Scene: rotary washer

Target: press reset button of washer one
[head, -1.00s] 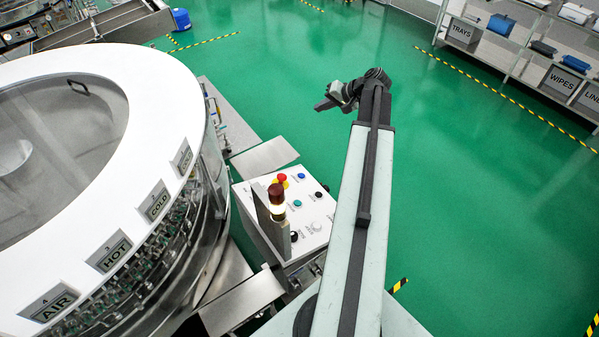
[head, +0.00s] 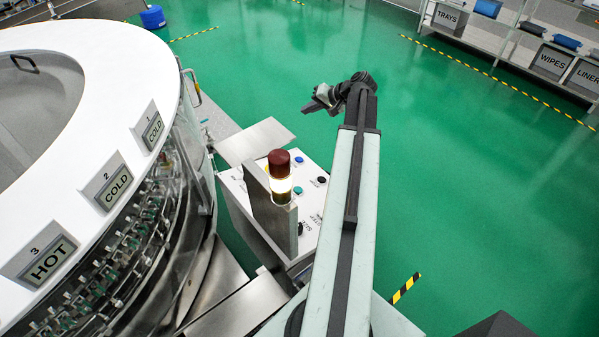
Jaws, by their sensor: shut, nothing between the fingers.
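The washer (head: 85,190) is the large round machine with a white top at left, with station plates marked COLD, COLD and HOT. Its white control panel (head: 312,205) stands at its right side, with a blue button (head: 299,159), a black button (head: 321,180) and a teal button (head: 298,190). The labels are too small to read, so I cannot tell which is reset. A beacon (head: 279,178) with a red top and a lit band hides part of the panel. My gripper (head: 308,106) is shut and empty, apart from the panel and beyond it in the picture, pointing left.
A metal plate (head: 254,141) juts out beside the panel. Shelves with bins (head: 550,62) stand at the upper right. A blue container (head: 152,17) is on the floor at the back left. The green floor (head: 450,190) to the right is clear.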

